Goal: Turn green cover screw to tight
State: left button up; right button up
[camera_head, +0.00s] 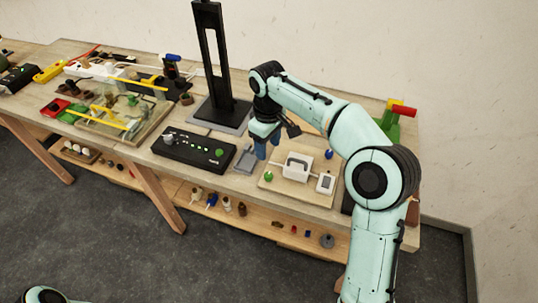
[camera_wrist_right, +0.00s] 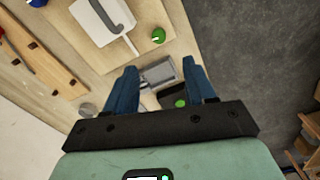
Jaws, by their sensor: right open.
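A round green screw head (camera_head: 269,176) sits at the front left of a light wooden board (camera_head: 290,189). Beside it is a white cover (camera_head: 298,167) with a grey handle-like loop. In the right wrist view, the green screw (camera_wrist_right: 158,35) lies beyond my fingertips, near the white cover (camera_wrist_right: 95,22). My right gripper (camera_head: 265,150) is above the bench at the board's left edge.
A black control box (camera_head: 190,152) with a green knob stands left of the board, with a small grey tray (camera_head: 245,159) between them. A tall black stand (camera_head: 213,60) rises behind.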

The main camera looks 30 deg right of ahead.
aim_at(268, 174)
notch_tip(268, 174, down, 12)
jog(key=shift+r+b, duration=0.1)
jog(key=shift+b, duration=0.9)
pick_arm(q)
jog(key=shift+s+f, duration=0.45)
jog(key=shift+f, duration=0.25)
jog(key=shift+s+f, duration=0.45)
jog(key=shift+f, duration=0.25)
pick_arm(e)
jog(key=shift+d+f, duration=0.1)
jog(key=shift+f, duration=0.55)
grip_shut()
